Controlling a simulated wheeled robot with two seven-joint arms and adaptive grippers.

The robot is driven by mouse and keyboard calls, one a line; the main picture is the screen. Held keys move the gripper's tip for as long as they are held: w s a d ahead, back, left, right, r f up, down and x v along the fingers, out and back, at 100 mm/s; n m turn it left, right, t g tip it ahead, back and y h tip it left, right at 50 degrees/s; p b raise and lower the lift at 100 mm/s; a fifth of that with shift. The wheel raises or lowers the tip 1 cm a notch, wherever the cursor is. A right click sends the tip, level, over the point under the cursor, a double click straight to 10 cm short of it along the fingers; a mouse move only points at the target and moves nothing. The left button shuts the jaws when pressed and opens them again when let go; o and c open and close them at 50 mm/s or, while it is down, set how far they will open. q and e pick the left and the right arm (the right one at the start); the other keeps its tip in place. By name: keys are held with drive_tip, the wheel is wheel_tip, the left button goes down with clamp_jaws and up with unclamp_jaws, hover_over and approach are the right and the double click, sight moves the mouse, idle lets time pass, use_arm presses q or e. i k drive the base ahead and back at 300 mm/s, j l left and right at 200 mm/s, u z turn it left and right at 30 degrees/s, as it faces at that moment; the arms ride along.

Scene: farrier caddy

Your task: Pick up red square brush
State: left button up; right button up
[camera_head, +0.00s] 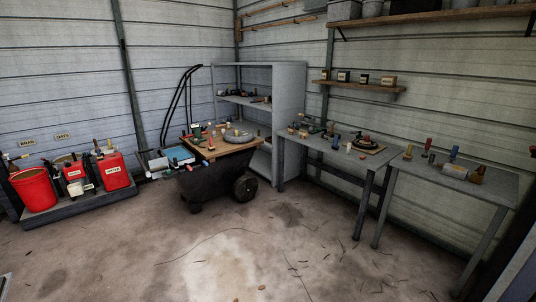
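Neither of my grippers is in view. I cannot tell for sure which item is the red square brush, as the small things are tiny here. A small upright red item (211,142) stands on the wooden top of the black wheeled cart (215,180). Another upright red item (428,144) stands on the grey table at the right (470,186).
Red containers (112,172) and a red bucket (35,190) stand on a low platform at the left. A grey shelf unit (290,95) stands behind the cart. A middle table (335,155) holds several small tools. The concrete floor (230,255) in front is open.

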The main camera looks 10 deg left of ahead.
sight(212, 147)
drive_tip(key=i+u, duration=0.3)
drive_tip(key=i, duration=0.2)
drive_tip(key=i+l+u, duration=0.1)
drive_tip(key=i+u, duration=0.15)
drive_tip(key=i, duration=0.25)
drive_tip(key=i+u, duration=0.6)
drive_tip(key=i, duration=0.25)
drive_tip(key=i+u, duration=0.2)
drive_tip(key=i, duration=0.6)
drive_tip(key=i+z, duration=0.15)
drive_tip(key=i, duration=0.25)
drive_tip(key=i+j+z, duration=0.15)
drive_tip(key=i, duration=0.2)
drive_tip(key=i+j+z, duration=0.2)
drive_tip(key=i, duration=0.2)
